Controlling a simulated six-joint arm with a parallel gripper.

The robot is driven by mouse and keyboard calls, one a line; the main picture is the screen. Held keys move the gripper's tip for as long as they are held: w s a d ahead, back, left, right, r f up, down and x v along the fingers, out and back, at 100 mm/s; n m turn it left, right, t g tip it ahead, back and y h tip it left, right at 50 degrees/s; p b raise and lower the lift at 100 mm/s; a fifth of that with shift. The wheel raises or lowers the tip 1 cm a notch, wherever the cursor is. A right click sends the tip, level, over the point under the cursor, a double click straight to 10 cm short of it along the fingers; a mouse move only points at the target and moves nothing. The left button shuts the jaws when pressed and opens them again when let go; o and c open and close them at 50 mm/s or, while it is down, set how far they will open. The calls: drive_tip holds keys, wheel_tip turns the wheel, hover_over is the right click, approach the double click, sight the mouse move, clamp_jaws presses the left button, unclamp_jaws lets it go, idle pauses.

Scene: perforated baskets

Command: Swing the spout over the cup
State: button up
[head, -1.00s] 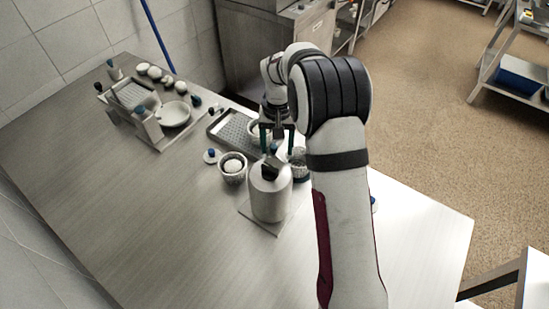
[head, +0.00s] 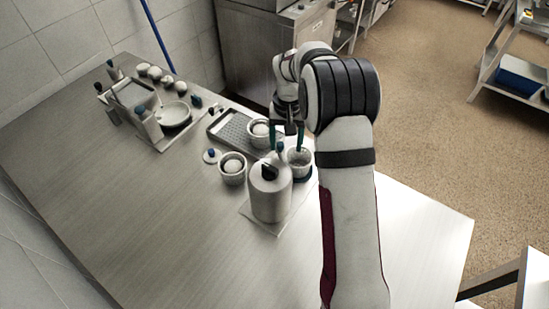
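A pale, rounded canister (head: 269,200) stands on a thin square plate near the middle of the table. A small dark piece (head: 269,172) shows at its top; I cannot tell whether it is the spout. A speckled cup (head: 299,166) stands just behind and right of the canister. Another cup (head: 232,176) with a white round thing in it stands to the left.
A perforated tray (head: 233,131) lies behind, with a round white item in a bowl (head: 260,133) at its right. A small blue-knobbed lid (head: 211,155) lies left of it. A scale-like stand with a pan (head: 174,115) is at the far left. The front left table is clear.

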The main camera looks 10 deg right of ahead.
drive_tip(key=shift+d, duration=0.4)
